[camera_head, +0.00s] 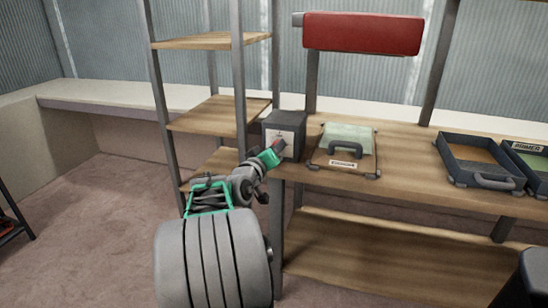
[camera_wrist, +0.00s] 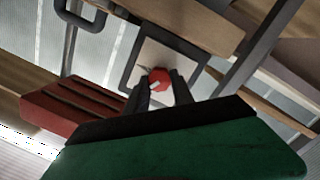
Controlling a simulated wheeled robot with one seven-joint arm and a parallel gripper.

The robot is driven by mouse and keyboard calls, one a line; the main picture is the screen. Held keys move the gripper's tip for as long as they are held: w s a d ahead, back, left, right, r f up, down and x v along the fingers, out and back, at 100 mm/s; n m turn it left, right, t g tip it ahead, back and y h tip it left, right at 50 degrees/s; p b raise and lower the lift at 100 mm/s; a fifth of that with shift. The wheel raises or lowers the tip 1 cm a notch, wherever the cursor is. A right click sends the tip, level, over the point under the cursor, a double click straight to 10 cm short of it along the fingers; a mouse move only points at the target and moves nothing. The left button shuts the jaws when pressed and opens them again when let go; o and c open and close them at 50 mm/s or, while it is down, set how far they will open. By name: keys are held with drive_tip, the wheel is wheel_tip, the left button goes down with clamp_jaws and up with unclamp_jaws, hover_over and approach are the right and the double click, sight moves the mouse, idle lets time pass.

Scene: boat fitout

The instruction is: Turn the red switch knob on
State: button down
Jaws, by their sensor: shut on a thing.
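A grey switch box (camera_head: 284,124) with a pale front plate stands at the left end of the wooden bench. The red switch knob (camera_wrist: 160,78) is in the middle of the plate in the wrist view, where the plate (camera_wrist: 156,52) has a dark frame. My gripper (camera_head: 277,148) reaches the box front from the lower left. In the wrist view its two dark fingers (camera_wrist: 163,88) are shut on the red knob, one on each side. In the head view the gripper mostly hides the knob. The knob's markings are too small to read.
A case with a clear lid and handle (camera_head: 345,150) lies right of the box. Open trays (camera_head: 482,160) stand farther right. A red padded bar (camera_head: 362,33) hangs above the bench. Shelf posts (camera_head: 238,80) stand close left of the box.

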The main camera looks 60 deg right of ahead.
drive_tip(key=m+b, duration=0.3)
drive_tip(key=shift+s+b, duration=0.1)
drive_tip(key=shift+b, duration=0.2)
drive_tip(key=m+t+b, duration=0.1)
drive_tip(key=m+b, duration=0.3)
drive_tip(key=shift+s+d+m+y+b, duration=0.1)
drive_tip(key=shift+m+y+b, duration=0.2)
drive_tip(key=shift+b, duration=0.1)
drive_tip(key=shift+r+m+t+b, duration=0.15)
drive_tip(key=shift+r+m+b, duration=0.05)
drive_tip(key=shift+m+b, duration=0.75)
drive_tip(key=shift+r+m+t+b, duration=0.15)
drive_tip(key=shift+m+b, duration=0.7)
drive_tip(key=shift+b, duration=0.1)
drive_tip(key=c, duration=1.5)
unclamp_jaws()
drive_tip(key=shift+c, duration=0.2)
drive_tip(key=o, duration=0.4)
drive_tip(key=shift+f, duration=0.2)
drive_tip(key=shift+o, duration=0.2)
